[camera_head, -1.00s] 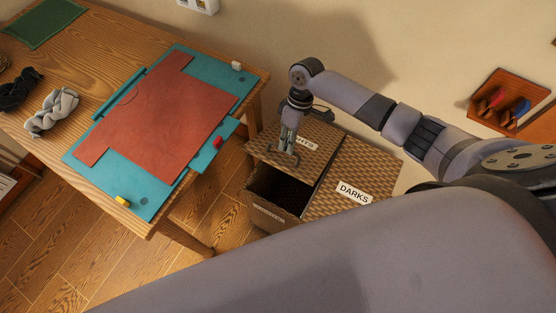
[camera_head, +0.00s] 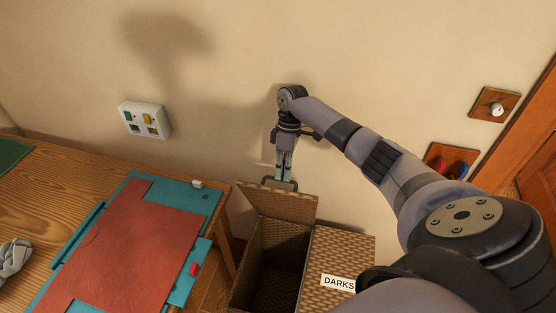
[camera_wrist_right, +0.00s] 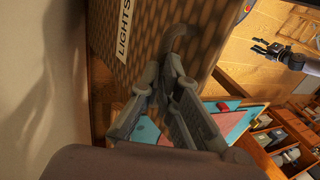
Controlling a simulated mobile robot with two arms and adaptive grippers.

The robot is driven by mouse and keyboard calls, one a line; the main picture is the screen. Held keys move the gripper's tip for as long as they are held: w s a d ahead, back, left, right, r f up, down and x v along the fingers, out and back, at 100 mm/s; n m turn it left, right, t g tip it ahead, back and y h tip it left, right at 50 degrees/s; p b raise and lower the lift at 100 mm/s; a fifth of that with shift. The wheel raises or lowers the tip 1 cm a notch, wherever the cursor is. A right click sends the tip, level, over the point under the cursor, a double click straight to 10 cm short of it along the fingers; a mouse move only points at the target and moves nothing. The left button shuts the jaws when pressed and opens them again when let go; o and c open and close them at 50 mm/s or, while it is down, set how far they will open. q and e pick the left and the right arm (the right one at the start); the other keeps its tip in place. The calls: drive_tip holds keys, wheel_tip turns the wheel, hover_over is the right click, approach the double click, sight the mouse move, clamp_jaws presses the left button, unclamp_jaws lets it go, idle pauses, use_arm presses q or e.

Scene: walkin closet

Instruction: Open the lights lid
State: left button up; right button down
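The woven lights lid (camera_head: 278,203) stands raised, roughly upright, at the back of its basket compartment (camera_head: 272,265), whose dark inside shows. In the right wrist view the lid (camera_wrist_right: 150,60) carries a "LIGHTS" label (camera_wrist_right: 125,35) and a grey handle (camera_wrist_right: 182,38). My right gripper (camera_head: 284,176) is above the lid's upper edge, at the handle. In the right wrist view its fingers (camera_wrist_right: 165,80) are close together around the handle's end. My left gripper (camera_wrist_right: 263,47) shows small at the right of that view, away from the basket, fingers apart.
The closed darks lid (camera_head: 335,262) is right of the open compartment. A wooden table (camera_head: 60,190) with a red and teal board (camera_head: 125,240) stands close on the left. The wall behind holds a white socket panel (camera_head: 145,119) and a hook plaque (camera_head: 452,160).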

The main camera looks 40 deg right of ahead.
use_arm(q)
drive_tip(key=shift+a+f, duration=0.2)
use_arm(e)
drive_tip(key=shift+s+d+f, duration=0.1)
drive_tip(key=shift+d+f, duration=0.05)
drive_tip(key=shift+f, duration=0.4)
drive_tip(key=shift+s+d+f, duration=0.1)
drive_tip(key=shift+d+f, duration=0.05)
drive_tip(key=shift+f, duration=0.35)
drive_tip(key=shift+a, duration=0.1)
drive_tip(key=c, duration=2.3)
unclamp_jaws()
drive_tip(key=o, duration=0.7)
drive_tip(key=shift+w+d+f, duration=0.2)
drive_tip(key=shift+w+f, duration=0.15)
drive_tip(key=shift+c, duration=0.2)
use_arm(q)
drive_tip(key=shift+a, duration=0.1)
use_arm(e)
drive_tip(key=o, duration=0.3)
drive_tip(key=shift+w+d, duration=0.15)
